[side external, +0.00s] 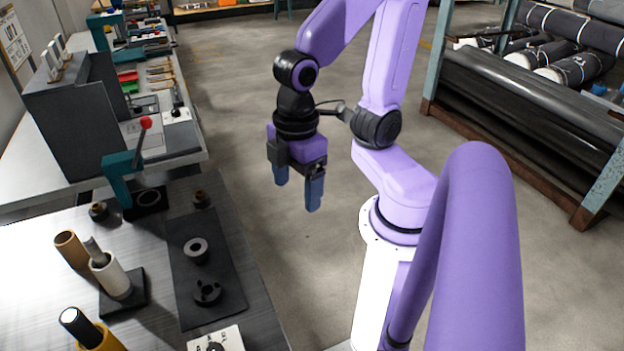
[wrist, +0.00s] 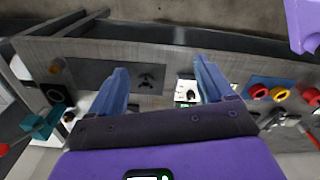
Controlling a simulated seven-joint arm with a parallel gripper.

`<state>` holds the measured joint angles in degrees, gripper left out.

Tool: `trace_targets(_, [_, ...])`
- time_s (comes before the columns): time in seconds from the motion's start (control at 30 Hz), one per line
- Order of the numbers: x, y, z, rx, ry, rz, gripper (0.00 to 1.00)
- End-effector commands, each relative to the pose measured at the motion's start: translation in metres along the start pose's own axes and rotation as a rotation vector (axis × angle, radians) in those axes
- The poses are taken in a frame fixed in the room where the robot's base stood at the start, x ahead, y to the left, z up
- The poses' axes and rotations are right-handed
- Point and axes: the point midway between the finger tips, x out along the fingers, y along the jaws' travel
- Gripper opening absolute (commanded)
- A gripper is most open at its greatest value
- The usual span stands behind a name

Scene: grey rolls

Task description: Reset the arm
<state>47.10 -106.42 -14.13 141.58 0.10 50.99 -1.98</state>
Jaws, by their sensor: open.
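My gripper (side external: 298,190) hangs open and empty over the floor, to the right of the workbench (side external: 235,225) in the side external view. Its two blue fingers are apart and point down. In the wrist view my gripper (wrist: 163,85) shows both fingers spread, with the bench and its parts beyond them and nothing between them in its grasp. My arm is folded, with its upper links raised.
On the bench are a dark mat (side external: 215,270) with round fittings, a white roll (side external: 112,275) on a black base, a brown roll (side external: 72,250) and a teal lever press (side external: 122,180). A rack (side external: 530,105) with dark rolls stands right. Open floor lies between.

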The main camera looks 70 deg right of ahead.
Motion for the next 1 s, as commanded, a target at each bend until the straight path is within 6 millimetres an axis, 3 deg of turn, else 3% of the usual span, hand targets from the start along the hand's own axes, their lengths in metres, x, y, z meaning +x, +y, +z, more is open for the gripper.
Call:
trace_targets(0.23, [-0.004,-0.015,0.022,-0.027,0.003,-0.002,0.81])
trace_targets(1.0, [-0.004,-0.015,0.022,-0.029,0.003,-0.002,0.81])
